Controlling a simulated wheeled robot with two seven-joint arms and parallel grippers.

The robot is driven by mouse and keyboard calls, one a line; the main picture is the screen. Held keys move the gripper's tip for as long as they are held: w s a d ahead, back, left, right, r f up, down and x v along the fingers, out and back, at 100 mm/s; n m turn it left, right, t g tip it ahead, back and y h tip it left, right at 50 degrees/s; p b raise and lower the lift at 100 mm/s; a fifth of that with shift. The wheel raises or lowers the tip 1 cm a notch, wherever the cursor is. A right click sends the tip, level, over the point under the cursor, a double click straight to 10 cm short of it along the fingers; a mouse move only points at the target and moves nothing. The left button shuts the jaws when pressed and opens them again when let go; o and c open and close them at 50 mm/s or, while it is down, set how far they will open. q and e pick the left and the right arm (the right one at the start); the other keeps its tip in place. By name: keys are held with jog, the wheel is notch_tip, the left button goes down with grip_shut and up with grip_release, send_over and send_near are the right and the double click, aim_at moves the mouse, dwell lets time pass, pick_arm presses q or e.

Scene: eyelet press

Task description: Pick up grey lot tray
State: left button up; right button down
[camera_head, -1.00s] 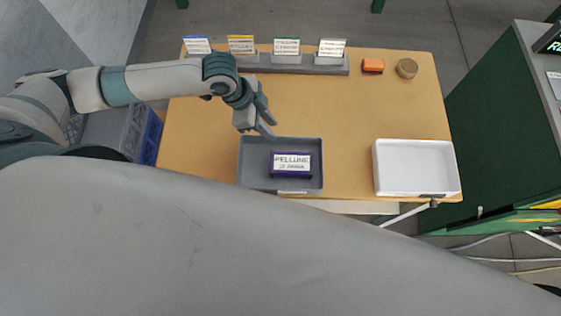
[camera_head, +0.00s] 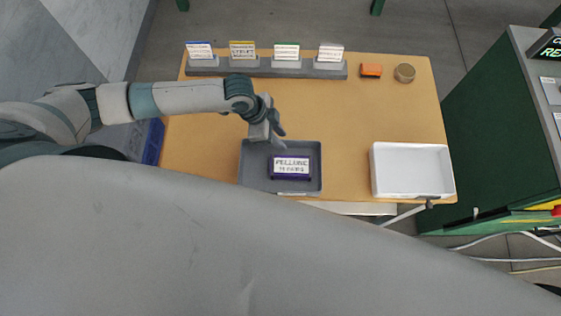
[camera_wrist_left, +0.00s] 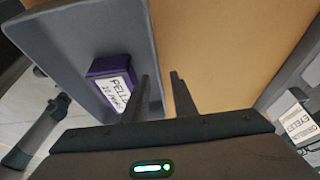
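The grey lot tray (camera_head: 254,170) lies on the near part of the wooden table. In the left wrist view the tray (camera_wrist_left: 70,35) fills the upper left. A purple box with a white label (camera_head: 290,168) sits inside it; it also shows in the left wrist view (camera_wrist_left: 112,84). My left gripper (camera_head: 279,138) is at the tray's far wall. In the left wrist view its open fingers (camera_wrist_left: 160,88) point down, one on the tray's inner side and one over the table. Whether they touch the wall I cannot tell. My right gripper is not in view.
A white tray (camera_head: 411,171) stands at the right. A grey rack (camera_head: 266,71) with several labelled cards runs along the far edge. An orange block (camera_head: 371,70) and a round tan item (camera_head: 404,72) are at the far right. The table's middle (camera_head: 350,115) is clear.

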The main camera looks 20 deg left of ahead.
pick_arm(q)
jog(key=shift+x, duration=1)
grip_shut()
